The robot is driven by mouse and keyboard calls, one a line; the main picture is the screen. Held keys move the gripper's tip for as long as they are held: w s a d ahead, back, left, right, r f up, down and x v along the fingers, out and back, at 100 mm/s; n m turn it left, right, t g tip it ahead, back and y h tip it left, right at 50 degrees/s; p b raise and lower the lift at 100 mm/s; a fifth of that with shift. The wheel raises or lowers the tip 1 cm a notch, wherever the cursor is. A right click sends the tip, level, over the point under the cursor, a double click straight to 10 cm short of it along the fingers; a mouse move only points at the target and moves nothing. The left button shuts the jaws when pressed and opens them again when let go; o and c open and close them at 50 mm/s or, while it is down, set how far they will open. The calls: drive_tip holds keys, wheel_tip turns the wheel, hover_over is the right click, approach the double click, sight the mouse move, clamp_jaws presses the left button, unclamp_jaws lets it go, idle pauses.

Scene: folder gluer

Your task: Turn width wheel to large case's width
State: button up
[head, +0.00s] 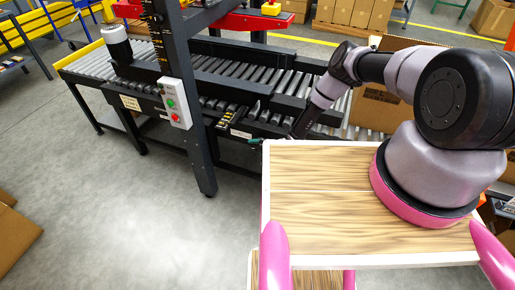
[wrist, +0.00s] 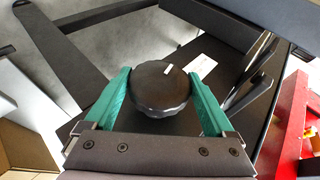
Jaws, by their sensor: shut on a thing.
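The width wheel (wrist: 160,92) is a round black knob with a scalloped rim in the middle of the wrist view. A short white mark shows on its top near the far edge. My gripper (wrist: 160,84) has one green finger on each side of the wheel and is shut on it. In the head view my gripper (head: 256,140) is small and mostly hidden at the near side of the conveyor, behind the wooden top. The wheel cannot be made out there. A cardboard case (head: 376,108) stands on the conveyor behind my arm.
The roller conveyor (head: 262,76) runs across the back, with a dark post (head: 172,80) carrying a button box (head: 175,103). A white label (wrist: 201,66) lies beside the wheel. A red part (wrist: 292,125) stands at the right of the wrist view.

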drive_tip(key=shift+y, duration=0.5)
drive_tip(key=o, duration=1.1)
drive_tip(key=v, duration=1)
drive_tip(key=shift+s+d+r, duration=0.15)
drive_tip(key=shift+s+d, duration=0.05)
drive_tip(key=shift+s, duration=0.15)
